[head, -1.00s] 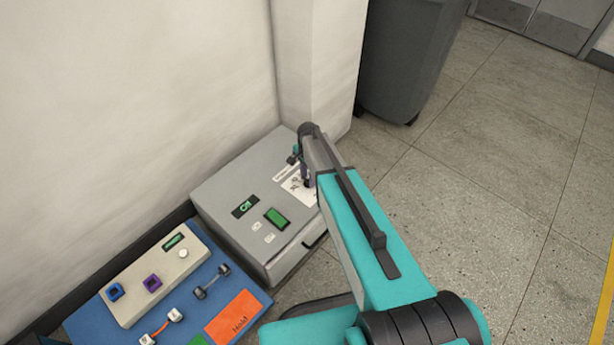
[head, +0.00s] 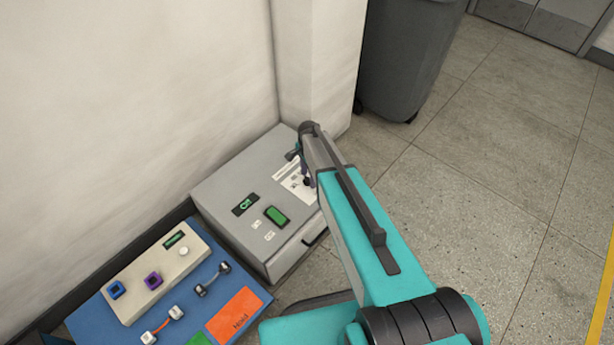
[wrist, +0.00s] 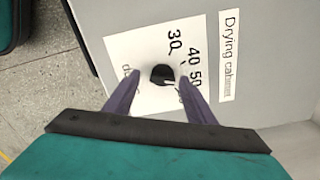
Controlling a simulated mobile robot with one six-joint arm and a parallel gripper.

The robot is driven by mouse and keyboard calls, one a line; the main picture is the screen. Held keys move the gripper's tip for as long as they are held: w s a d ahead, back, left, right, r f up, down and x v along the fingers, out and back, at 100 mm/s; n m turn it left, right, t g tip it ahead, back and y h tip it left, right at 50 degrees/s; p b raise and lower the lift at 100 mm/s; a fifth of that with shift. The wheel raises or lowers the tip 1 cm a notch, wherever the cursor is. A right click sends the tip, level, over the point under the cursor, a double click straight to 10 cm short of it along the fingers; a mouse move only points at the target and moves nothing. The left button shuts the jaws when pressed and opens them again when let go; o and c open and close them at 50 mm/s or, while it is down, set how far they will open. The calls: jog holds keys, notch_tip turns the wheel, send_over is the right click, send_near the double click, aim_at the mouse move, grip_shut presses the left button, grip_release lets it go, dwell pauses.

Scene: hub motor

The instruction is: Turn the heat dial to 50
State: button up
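The heat dial (wrist: 161,75) is a small black knob on a white scale card (wrist: 150,100) on the drying cabinet (head: 222,192). The numbers 30, 40 and 50 show on the card, with 50 to the right of the knob. A pale mark on the knob seems to point down and right; its exact reading is unclear. My gripper (wrist: 160,72) is open, with its purple fingers on either side of the knob and gaps visible between them and it. In the head view my gripper (head: 305,176) is over the card, and my arm hides part of it.
A blue board (head: 215,303) with a beige control box (head: 130,290) and an orange pad (head: 234,316) lies at the left. A wall and pillar stand behind; a grey bin (head: 405,60) is beyond.

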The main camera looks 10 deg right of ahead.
aim_at(308, 179)
jog(key=shift+w+a+r, duration=0.1)
jog(key=shift+r, duration=0.05)
jog(key=shift+r, duration=0.25)
notch_tip(308, 179, up, 13)
jog(key=p, duration=0.1)
dwell(0.5)
dwell(0.5)
jog(key=s+f+n, duration=0.2)
jog(key=s+n, duration=1.2)
jog(key=s, duration=0.2)
jog(key=s+f+n+g, duration=0.1)
jog(key=s+f+g, duration=0.1)
jog(key=s+f, duration=0.85)
jog(key=s+f+g, duration=0.2)
jog(key=s+f, duration=0.6)
jog(key=s, duration=0.5)
notch_tip(308, 179, up, 12)
jog(key=s+g+p, duration=0.1)
jog(key=s+p, duration=0.1)
jog(key=p, duration=1)
jog(key=shift+s+a+r+p, duration=0.2)
jog(key=shift+r+p, duration=0.05)
jog(key=shift+p, duration=0.05)
